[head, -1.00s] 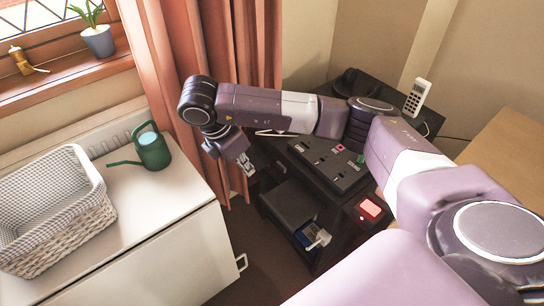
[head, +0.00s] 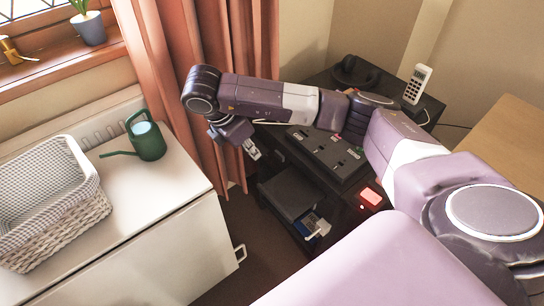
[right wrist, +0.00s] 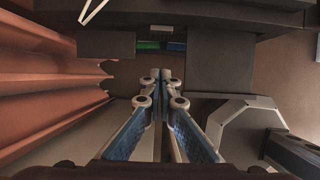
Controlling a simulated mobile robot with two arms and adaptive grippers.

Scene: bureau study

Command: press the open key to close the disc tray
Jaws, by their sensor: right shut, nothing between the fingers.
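A dark slab (head: 288,197), which looks like the disc tray, juts out of the front of the black stand below its top. In the right wrist view a dark flat panel (right wrist: 220,62) sticks out to the right of the fingertips; it may be the same tray. My right gripper (head: 253,150) is shut and empty, left of the stand and apart from the tray. In the right wrist view its closed fingers (right wrist: 163,74) point at a dark front with a green strip (right wrist: 148,45) and a blue strip (right wrist: 177,46). I cannot make out the open key. My left gripper is not in view.
A black slotted device (head: 325,155) sits on the stand, with a red-lit panel (head: 371,197) and a white handset (head: 417,84) nearby. Orange curtains (head: 190,70) hang close to my right gripper. A white cabinet (head: 165,225) holds a watering can (head: 147,140) and basket (head: 50,200).

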